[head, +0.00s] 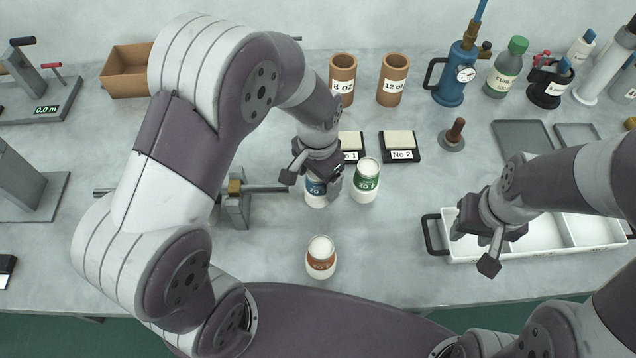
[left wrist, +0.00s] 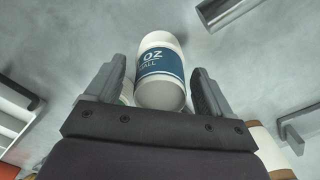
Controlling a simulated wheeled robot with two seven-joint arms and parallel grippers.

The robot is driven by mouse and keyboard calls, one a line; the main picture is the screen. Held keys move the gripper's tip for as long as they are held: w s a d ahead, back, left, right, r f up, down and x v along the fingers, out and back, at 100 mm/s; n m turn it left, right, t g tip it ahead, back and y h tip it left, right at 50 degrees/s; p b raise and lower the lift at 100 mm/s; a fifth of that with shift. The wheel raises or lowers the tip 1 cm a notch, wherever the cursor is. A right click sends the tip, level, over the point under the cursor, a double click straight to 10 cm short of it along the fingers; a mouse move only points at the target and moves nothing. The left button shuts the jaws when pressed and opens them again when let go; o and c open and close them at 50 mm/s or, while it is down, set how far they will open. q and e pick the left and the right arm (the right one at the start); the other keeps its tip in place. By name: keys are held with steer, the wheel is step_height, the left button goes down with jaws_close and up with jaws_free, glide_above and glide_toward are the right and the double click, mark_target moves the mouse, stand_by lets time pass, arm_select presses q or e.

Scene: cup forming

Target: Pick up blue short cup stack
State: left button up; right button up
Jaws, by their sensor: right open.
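The blue-labelled short white cup stack (head: 317,197) stands on the bench, partly hidden under my left gripper (head: 314,175). In the left wrist view the stack (left wrist: 161,72) lies between the two fingers of my left gripper (left wrist: 157,88), with a gap on each side. The fingers are open. A green-labelled cup stack (head: 366,182) stands just right of the blue one. An orange-brown-labelled cup stack (head: 320,260) stands nearer to me. My right gripper (head: 473,248) is open and empty over the left end of the white tray.
The white divided tray (head: 590,232) with black handles is at right. A metal fixture with a rod (head: 238,208) stands left of the blue stack. Pads marked No 1 (head: 351,142) and No 2 (head: 401,146) lie behind. Bench between the orange-brown stack and tray is clear.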

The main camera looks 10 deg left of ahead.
arm_select(q)
steer(key=c, duration=0.9)
steer(key=shift+c, duration=0.2)
